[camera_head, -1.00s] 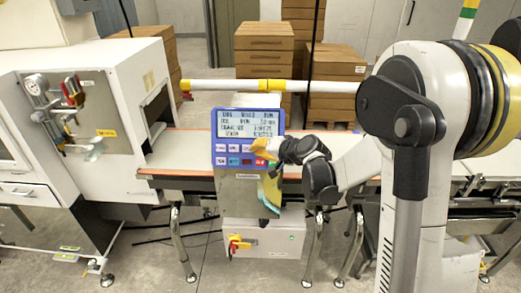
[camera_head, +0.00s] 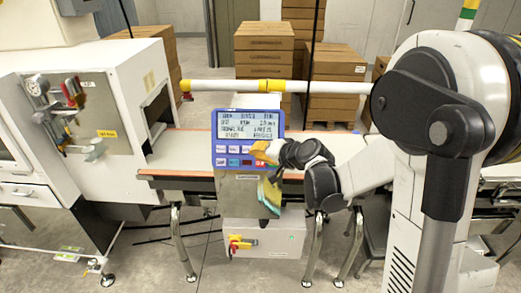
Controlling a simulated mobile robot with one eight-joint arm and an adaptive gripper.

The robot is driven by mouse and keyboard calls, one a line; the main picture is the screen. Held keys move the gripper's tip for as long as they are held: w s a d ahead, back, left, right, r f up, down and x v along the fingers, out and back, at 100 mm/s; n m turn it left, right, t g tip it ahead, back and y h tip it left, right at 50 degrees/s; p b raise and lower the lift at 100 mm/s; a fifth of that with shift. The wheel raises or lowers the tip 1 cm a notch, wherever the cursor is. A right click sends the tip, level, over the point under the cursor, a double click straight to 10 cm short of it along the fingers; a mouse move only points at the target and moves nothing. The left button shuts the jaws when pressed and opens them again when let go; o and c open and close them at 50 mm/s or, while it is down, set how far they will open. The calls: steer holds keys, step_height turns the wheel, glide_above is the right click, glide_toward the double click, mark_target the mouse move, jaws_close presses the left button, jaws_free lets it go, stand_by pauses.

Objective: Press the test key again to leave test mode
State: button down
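The checkweigher's control panel (camera_head: 248,128) has a blue frame and a lit screen with several lines of dark text, too small to read surely. Below the screen is a row of small keys (camera_head: 233,161), some white, some blue, with a red one at the right. My gripper (camera_head: 264,168) is at the lower right of the panel, in front of the right-hand keys and partly hiding them. Yellow and greenish parts show at its end. I cannot tell whether it touches a key, which key is the test key, or whether the fingers are open or shut.
The conveyor belt (camera_head: 185,148) runs behind the panel. A white-and-yellow bar (camera_head: 230,86) crosses above it. A white cabinet (camera_head: 120,95) stands at the left. A box with a red-yellow switch (camera_head: 237,244) sits below the panel. Stacked cartons (camera_head: 263,50) stand behind.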

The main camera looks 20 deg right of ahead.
steer(key=shift+s+a+r+p, duration=0.25)
steer(key=shift+s+r, duration=0.15)
steer(key=shift+s, duration=0.3)
steer(key=shift+s+a+r+p, duration=0.1)
steer(key=shift+s+a+r, duration=0.2)
steer(key=shift+s, duration=0.4)
steer(key=shift+d, duration=0.1)
steer(key=s+a+r+p, duration=0.1)
steer(key=s+r+p, duration=0.1)
steer(key=s, duration=0.3)
steer(key=shift+a+r, duration=0.35)
steer(key=shift+r, duration=0.05)
